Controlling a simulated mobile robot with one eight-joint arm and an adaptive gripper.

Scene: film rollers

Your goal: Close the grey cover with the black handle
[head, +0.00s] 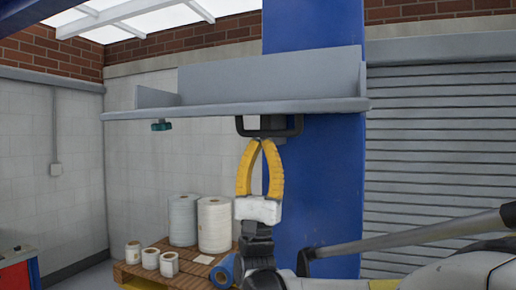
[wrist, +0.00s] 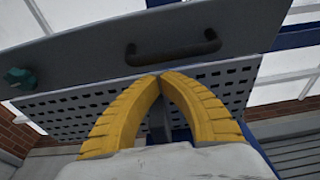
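The grey cover (head: 220,109) is raised and stands out like a shelf at the top of the head view. Its black handle (head: 297,127) hangs from the underside near the front edge. In the wrist view the cover (wrist: 80,54) spans the top, with the handle (wrist: 172,57) near the middle. My gripper (head: 262,143) has two yellow fingers with their tips together, just below the handle. In the wrist view the fingertips (wrist: 160,77) also meet, with nothing seen between them and the handle beyond. I cannot tell whether they touch the handle.
A teal knob (head: 161,125) sits under the cover's left part. A blue column (head: 325,190) stands behind my gripper. White rolls (head: 214,224) stand on a wooden pallet (head: 150,272) at lower left, with a blue roll beside them. A grey shutter (head: 430,150) is at right.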

